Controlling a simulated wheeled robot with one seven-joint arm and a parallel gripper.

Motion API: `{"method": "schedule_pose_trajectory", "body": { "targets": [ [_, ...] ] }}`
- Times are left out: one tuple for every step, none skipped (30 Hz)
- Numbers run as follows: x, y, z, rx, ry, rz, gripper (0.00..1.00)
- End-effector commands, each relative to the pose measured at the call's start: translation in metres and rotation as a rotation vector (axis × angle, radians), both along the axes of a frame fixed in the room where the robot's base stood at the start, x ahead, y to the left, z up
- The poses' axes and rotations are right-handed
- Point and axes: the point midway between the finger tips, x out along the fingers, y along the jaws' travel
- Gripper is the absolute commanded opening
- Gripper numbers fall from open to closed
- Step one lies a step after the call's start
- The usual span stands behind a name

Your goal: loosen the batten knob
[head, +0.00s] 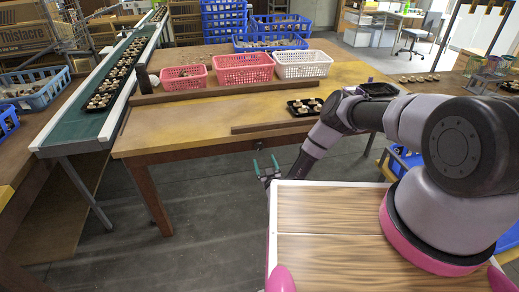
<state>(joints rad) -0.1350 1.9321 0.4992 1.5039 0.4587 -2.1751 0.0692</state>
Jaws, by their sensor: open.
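A long wooden batten (215,91) lies across the yellow-brown worktable (185,125) in front of the baskets. A dark upright piece (143,80) stands at its left end; I cannot tell whether this is the knob. A shorter wooden strip (265,126) lies near the table's front edge. My gripper (266,163) has teal fingers, is open and empty, and hangs in front of the table's front edge, apart from both strips.
Two pink baskets (243,60) and a white basket (303,58) stand behind the batten. A black tray of mushrooms (303,107) sits behind the short strip. A green conveyor (88,122) runs along the left. The table's front left is clear.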

Motion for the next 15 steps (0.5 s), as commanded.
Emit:
{"method": "schedule_pose_trajectory", "body": {
  "targets": [
    [0.01,0.004,0.002,0.001,-0.006,0.003,0.84],
    [0.016,0.006,0.002,-0.001,-0.006,0.003,0.84],
    [0.023,0.008,0.002,-0.001,-0.006,0.004,0.84],
    [0.029,0.01,0.002,0.0,-0.006,0.003,0.84],
    [0.035,0.012,0.003,0.001,-0.007,0.003,0.84],
    [0.042,0.013,0.002,0.0,-0.006,0.003,0.84],
    [0.047,0.015,0.002,-0.001,-0.005,0.003,0.84],
    [0.052,0.016,0.002,0.0,-0.006,0.003,0.84],
    [0.058,0.018,0.002,0.0,-0.004,0.003,0.84],
    [0.062,0.019,0.001,0.0,-0.004,0.003,0.84],
    [0.066,0.02,0.001,0.0,-0.003,0.002,0.84],
    [0.07,0.021,0.001,0.0,-0.003,0.001,0.84],
    [0.073,0.021,0.001,0.0,-0.002,0.001,0.84],
    [0.076,0.022,0.001,0.0,-0.002,0.001,0.84],
    [0.078,0.023,0.001,0.0,-0.002,0.001,0.84]
  ]
}}
